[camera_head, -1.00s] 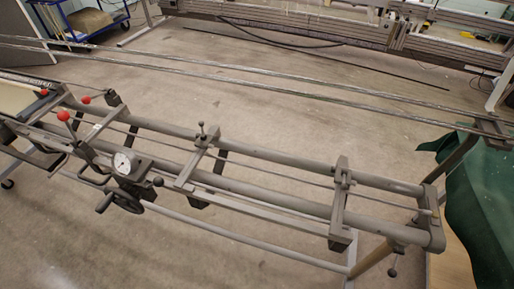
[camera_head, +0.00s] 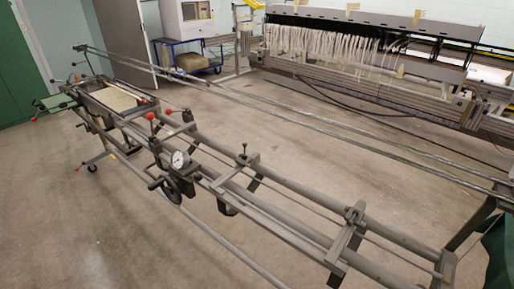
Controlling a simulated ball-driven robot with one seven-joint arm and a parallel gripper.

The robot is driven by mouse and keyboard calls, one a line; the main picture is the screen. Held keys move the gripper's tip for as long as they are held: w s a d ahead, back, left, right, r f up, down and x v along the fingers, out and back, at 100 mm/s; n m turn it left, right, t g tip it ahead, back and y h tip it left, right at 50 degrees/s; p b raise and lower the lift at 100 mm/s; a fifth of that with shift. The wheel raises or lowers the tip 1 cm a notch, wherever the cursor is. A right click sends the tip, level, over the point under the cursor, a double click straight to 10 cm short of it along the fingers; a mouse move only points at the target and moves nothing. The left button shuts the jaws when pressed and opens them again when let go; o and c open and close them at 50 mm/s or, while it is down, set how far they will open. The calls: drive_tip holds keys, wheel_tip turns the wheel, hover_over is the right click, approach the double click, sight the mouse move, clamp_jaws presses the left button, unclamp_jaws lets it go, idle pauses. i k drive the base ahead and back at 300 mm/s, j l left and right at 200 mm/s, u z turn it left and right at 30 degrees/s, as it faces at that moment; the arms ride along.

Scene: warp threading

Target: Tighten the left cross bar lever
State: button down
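A long grey frame with two parallel tubes (camera_head: 300,192) runs from the upper left to the lower right. A cross bar (camera_head: 237,172) lies over the tubes near the middle of the view, with a small dark upright lever (camera_head: 244,149) on top. A second cross bar (camera_head: 343,242) sits further right, with a small dark fitting (camera_head: 349,213) on top. I cannot tell how tight either one is. My gripper is not in view.
Left of the cross bars are a round dial gauge (camera_head: 179,159), a handwheel (camera_head: 171,190) and red-knobbed levers (camera_head: 150,116). Thin rails (camera_head: 330,115) run behind the frame. A loom-like machine (camera_head: 370,55) and a blue cart (camera_head: 190,55) stand behind. Floor (camera_head: 90,225) is clear at front left.

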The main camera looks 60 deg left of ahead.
sight(244, 156)
drive_tip(key=u, duration=1.1)
